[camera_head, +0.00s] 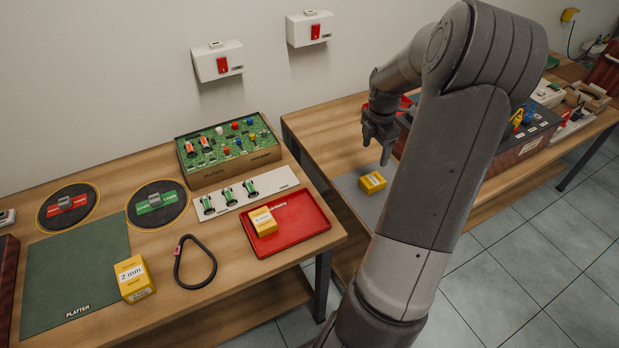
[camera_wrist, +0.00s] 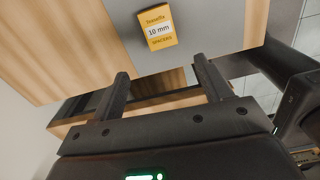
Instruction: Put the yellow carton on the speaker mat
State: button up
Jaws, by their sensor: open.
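A yellow carton (camera_head: 372,183) stands on a grey mat (camera_head: 352,190) on the right-hand table. In the wrist view the carton (camera_wrist: 157,27) reads "10 mm" and lies beyond my fingertips on the grey mat (camera_wrist: 120,12). My gripper (camera_head: 380,150) is open and empty, above the table behind the carton. In the wrist view my gripper (camera_wrist: 163,72) shows its two fingers apart. A second yellow carton (camera_head: 134,278), marked "2 mm", stands at the green "PLATTER" mat's (camera_head: 75,260) right edge. A third (camera_head: 263,221) stands in a red tray (camera_head: 300,222). I cannot read which mat is the speaker mat.
Two round black mats (camera_head: 68,207) (camera_head: 157,204), a black loop (camera_head: 194,262), a green board box (camera_head: 228,150) and a white strip (camera_head: 248,190) are on the left table. A dark crate (camera_head: 520,145) stands right of my arm. A gap separates the tables.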

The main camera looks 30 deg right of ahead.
jog(key=s+a+r+m+t+h, duration=0.15)
jog(key=a+r+m, duration=0.25)
jog(key=a+r, duration=0.45)
jog(key=s+a+r+m+h, duration=0.15)
jog(key=a+r+m, duration=0.35)
jog(key=a, duration=0.7)
jog(key=s+a+r+m+t+y, duration=0.3)
jog(key=s+a+m, duration=0.5)
jog(key=s+a, duration=0.5)
notch_tip(320, 180, up, 2)
jog(key=shift+s+a+r+t, duration=0.2)
jog(key=shift+s+a+t, duration=0.15)
jog(key=shift+s+t, duration=0.35)
